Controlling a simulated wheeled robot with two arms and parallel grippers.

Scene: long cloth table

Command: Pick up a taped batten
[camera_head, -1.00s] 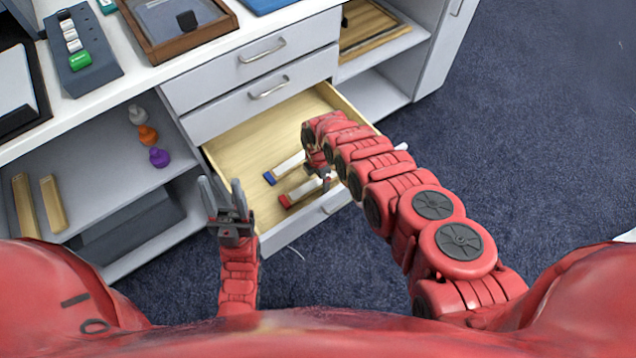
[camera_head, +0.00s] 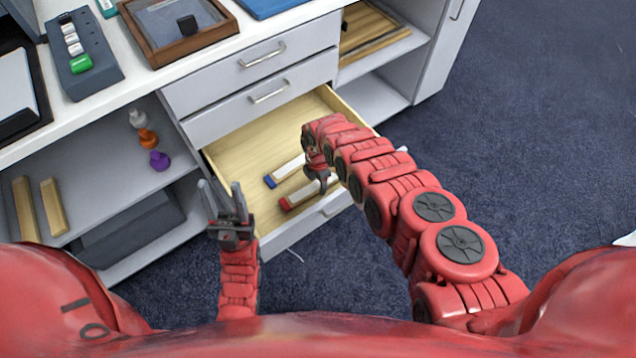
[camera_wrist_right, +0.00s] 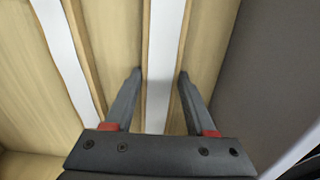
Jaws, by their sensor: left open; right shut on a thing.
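Two light battens with a white strip along the top lie in the open drawer in the head view. One has a blue end (camera_head: 269,181), and the other, nearer the drawer front, has a red end (camera_head: 286,203). My right gripper (camera_head: 319,184) reaches down into the drawer and is shut on the red-ended batten. In the right wrist view, the fingers of my right gripper (camera_wrist_right: 159,76) stand on either side of this batten (camera_wrist_right: 165,35), with the other batten (camera_wrist_right: 63,50) to the left. My left gripper (camera_head: 222,190) is open and empty, outside the drawer.
The open drawer (camera_head: 240,145) has its front wall close to my right gripper. Two shut drawers (camera_head: 262,60) are above it. Shelves on the left hold small coloured knobbed pieces (camera_head: 148,138), wooden strips (camera_head: 54,207) and a dark box (camera_head: 130,230). The carpet (camera_head: 520,130) is clear on the right.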

